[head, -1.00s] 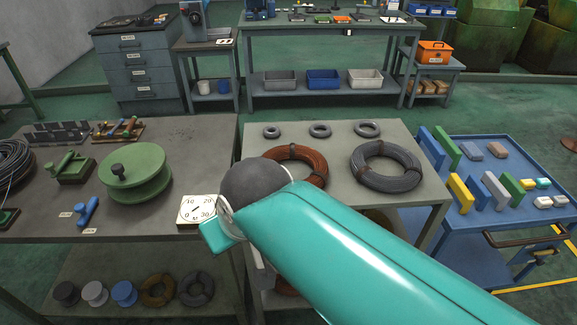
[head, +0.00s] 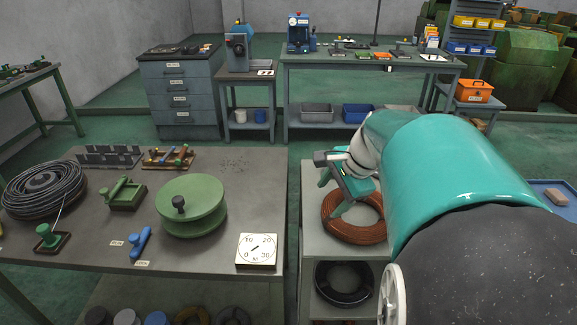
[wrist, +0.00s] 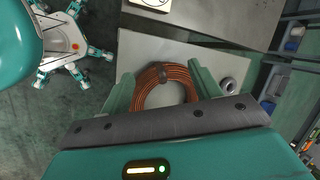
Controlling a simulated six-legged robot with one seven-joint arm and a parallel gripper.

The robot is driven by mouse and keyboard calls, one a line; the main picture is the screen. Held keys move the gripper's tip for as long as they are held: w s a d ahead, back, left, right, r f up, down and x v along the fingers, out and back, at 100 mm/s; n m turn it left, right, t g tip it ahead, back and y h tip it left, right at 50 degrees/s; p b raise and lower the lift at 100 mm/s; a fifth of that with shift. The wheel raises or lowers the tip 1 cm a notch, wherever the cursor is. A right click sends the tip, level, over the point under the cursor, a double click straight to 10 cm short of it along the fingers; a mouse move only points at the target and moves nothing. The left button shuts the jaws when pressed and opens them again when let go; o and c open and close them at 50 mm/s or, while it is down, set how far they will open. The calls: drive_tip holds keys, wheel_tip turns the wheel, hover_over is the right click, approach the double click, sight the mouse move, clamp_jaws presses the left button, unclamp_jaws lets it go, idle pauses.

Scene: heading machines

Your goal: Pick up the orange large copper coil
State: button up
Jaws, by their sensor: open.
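The orange large copper coil (head: 352,232) lies flat on the grey table on the right in the head view. My arm hides part of that table. My gripper (head: 334,194) is above the coil's far left side, open and empty. In the wrist view the copper coil (wrist: 184,76) lies beyond the two green fingers of my gripper (wrist: 160,74) and shows in the gap between them. The lower part of the coil is hidden by the gripper's palm. A dark band wraps the coil at its top.
A bench (head: 110,262) on the left holds a green spool (head: 192,210), a dial plate (head: 257,250) and a cable coil (head: 42,190). A dark coil (head: 343,284) lies on the shelf below the copper coil. A small grey ring (wrist: 228,84) lies right of the copper coil.

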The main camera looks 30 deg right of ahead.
drive_tip(key=d+f+m+t+y, duration=0.15)
drive_tip(key=d+m, duration=0.45)
drive_tip(key=d, duration=0.6)
drive_tip(key=m+t, duration=0.3)
drive_tip(key=m, duration=0.4)
approach(377, 194)
drive_tip(key=shift+g+h, duration=0.25)
drive_tip(key=x, duration=1.1)
drive_tip(key=shift+w+a, duration=0.15)
drive_tip(key=shift+a, duration=0.05)
drive_tip(key=shift+r, duration=0.1)
clamp_jaws()
